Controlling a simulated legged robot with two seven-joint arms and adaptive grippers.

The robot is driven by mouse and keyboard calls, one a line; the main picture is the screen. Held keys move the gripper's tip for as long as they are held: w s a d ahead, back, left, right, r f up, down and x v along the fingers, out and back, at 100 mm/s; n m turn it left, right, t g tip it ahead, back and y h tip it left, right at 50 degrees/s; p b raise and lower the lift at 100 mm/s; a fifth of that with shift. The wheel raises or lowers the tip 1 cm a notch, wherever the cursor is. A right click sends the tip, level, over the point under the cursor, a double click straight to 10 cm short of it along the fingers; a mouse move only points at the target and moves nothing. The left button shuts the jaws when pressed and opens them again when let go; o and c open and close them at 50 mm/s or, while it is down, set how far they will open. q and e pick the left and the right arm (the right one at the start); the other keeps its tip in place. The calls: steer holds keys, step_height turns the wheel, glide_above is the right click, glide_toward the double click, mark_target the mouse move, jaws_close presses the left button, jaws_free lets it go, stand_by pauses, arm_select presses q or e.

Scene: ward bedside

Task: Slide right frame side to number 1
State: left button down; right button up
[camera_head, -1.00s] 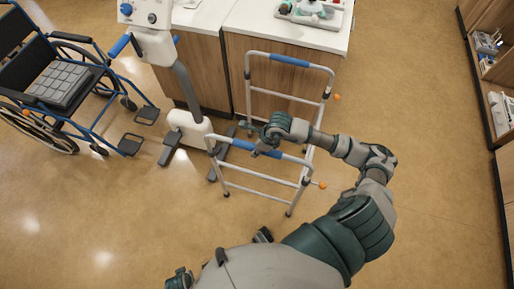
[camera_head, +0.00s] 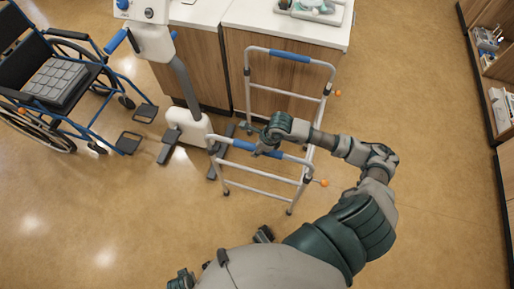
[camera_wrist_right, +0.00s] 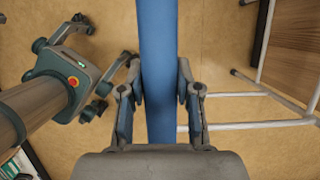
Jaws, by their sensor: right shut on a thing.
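The walking frame has two silver tubular sides. The near side (camera_head: 267,176) stands on the floor, and its top bar has a blue grip (camera_head: 240,144). The far side (camera_head: 330,86) stands against the wooden cabinet and has its own blue grip. My right gripper (camera_head: 263,148) is shut on the near blue grip, its hand hiding part of the bar. In the right wrist view, the grip (camera_wrist_right: 158,70) runs between the two fingers (camera_wrist_right: 160,88). Orange knobs (camera_head: 323,183) stick out at the right of the frame. No number is readable.
A white lift device (camera_head: 188,126) with dark feet stands just left of the frame. A wheelchair (camera_head: 60,80) is at the far left. The white-topped cabinet (camera_head: 235,75) is behind. Floor is clear at the right, with shelves (camera_head: 490,90) along the edge.

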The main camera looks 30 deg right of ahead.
steer(key=o, duration=1.3)
steer(key=shift+d+f, duration=0.1)
steer(key=shift+d, duration=0.05)
steer(key=shift+s+r+p, duration=0.1)
steer(key=shift+r+p, duration=0.35)
steer(key=shift+r, duration=0.25)
steer(key=p+v, duration=0.3)
steer(key=v, duration=0.2)
steer(key=shift+s+d+r, duration=0.15)
steer(key=shift+d+r, duration=0.05)
steer(key=shift+r, duration=0.15)
steer(key=shift+f, duration=0.1)
